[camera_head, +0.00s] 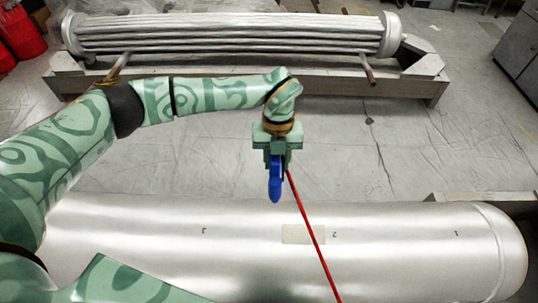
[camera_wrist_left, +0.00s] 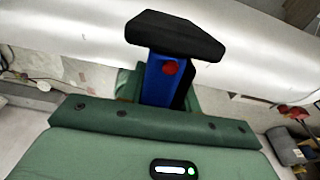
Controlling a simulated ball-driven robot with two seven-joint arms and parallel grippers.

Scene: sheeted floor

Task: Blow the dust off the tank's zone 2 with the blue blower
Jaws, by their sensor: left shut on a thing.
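My left gripper (camera_head: 275,150) is shut on the blue blower (camera_head: 275,187) and holds it above the far side of the silver tank (camera_head: 400,235). A thin red tube (camera_head: 312,236) runs from it down the picture, across the tank, to the bottom edge; its tip is out of view. A beige dust patch (camera_head: 297,234) lies on the tank beside the zone 2 mark (camera_head: 335,234); the tube crosses in front of its right part. In the left wrist view the blower (camera_wrist_left: 160,80) has a black top and a red button. My right gripper is not in view.
A ribbed metal cylinder (camera_head: 230,32) rests on a grey frame (camera_head: 290,84) at the back. Red containers (camera_head: 20,32) stand at the back left and a grey cabinet (camera_head: 520,50) at the right. The sheeted floor between frame and tank is clear.

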